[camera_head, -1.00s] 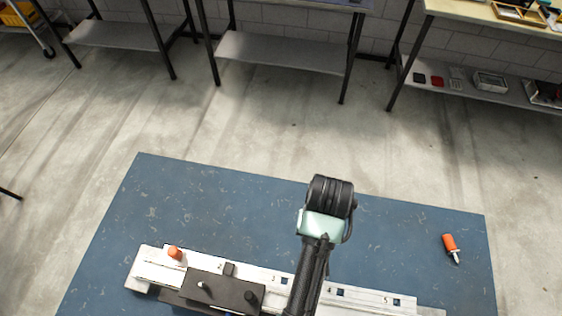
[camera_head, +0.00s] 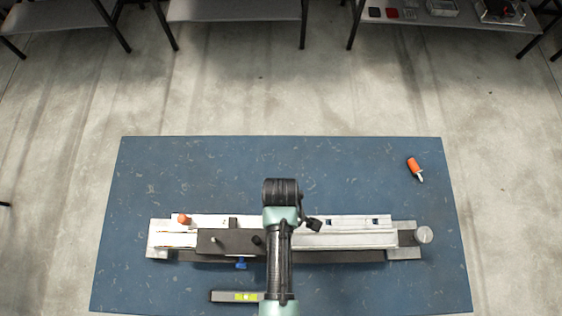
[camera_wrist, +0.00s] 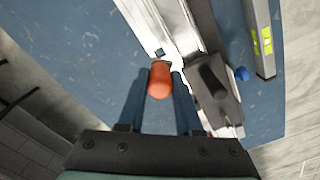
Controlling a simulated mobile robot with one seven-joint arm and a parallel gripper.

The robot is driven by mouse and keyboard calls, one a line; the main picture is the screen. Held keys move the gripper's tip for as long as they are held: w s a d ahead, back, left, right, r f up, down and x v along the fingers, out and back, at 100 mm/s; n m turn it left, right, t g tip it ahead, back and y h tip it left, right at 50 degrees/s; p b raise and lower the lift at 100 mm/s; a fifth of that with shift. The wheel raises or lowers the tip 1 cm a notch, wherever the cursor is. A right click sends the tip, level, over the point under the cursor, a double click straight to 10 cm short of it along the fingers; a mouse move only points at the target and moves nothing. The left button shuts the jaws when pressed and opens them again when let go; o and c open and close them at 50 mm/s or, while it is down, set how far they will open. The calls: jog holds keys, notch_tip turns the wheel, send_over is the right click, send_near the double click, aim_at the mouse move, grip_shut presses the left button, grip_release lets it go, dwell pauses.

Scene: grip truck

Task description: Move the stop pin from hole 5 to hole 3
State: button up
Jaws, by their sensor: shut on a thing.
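The stop pin, with a rounded orange head (camera_wrist: 160,82), is between the two fingers of my gripper (camera_wrist: 162,72) in the wrist view. The gripper is shut on it. The white rail (camera_wrist: 165,25) lies beyond the pin, and a small dark square hole shows in the rail just past its head. The lower end of the pin is hidden, so I cannot tell whether it sits in a hole. In the head view my arm covers the gripper and the middle of the rail (camera_head: 345,239). Square holes show right of the arm.
A dark block (camera_head: 225,241) with posts sits on the rail's left half. Another orange-headed piece (camera_head: 184,219) stands at the left end. A loose orange and white piece (camera_head: 414,165) lies on the blue table (camera_head: 330,175). A spirit level (camera_head: 222,296) lies in front.

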jog(key=shift+f+b, duration=3.2)
jog(key=shift+f, duration=0.2)
jog(key=o, duration=1)
jog(key=shift+o, duration=0.2)
notch_tip(320, 180, up, 13)
jog(key=shift+b, duration=0.45)
